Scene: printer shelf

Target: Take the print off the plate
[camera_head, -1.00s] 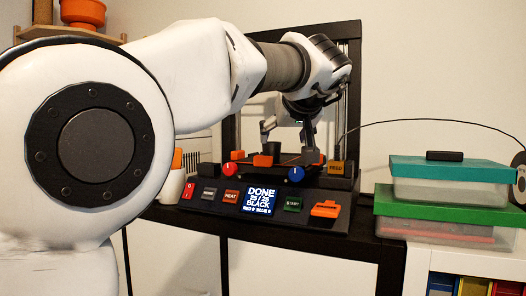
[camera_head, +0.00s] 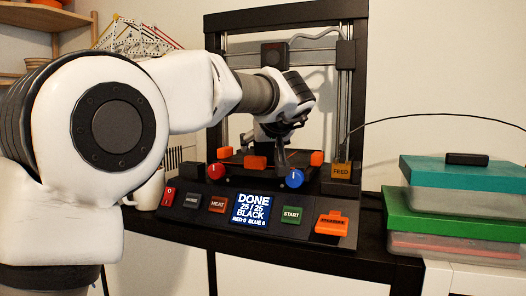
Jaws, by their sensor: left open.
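The printer (camera_head: 360,100) stands on a black shelf, and its screen (camera_head: 254,208) reads DONE, 25/25, BLACK. The dark build plate (camera_head: 300,168) sits low in the printer, with orange tabs around its edge. My left gripper (camera_head: 267,150) reaches in from the left and points down just above the plate, with its fingers apart. A black print is hard to make out between and behind the fingers against the dark plate. I cannot tell whether the fingers touch it. My right gripper is not in view.
The printer's frame and print head (camera_head: 274,56) stand behind and above my gripper. A red knob (camera_head: 215,170) and a blue knob (camera_head: 295,178) are at the front. Lidded boxes (camera_head: 460,172) are stacked at right. A white mug (camera_head: 147,192) is at left.

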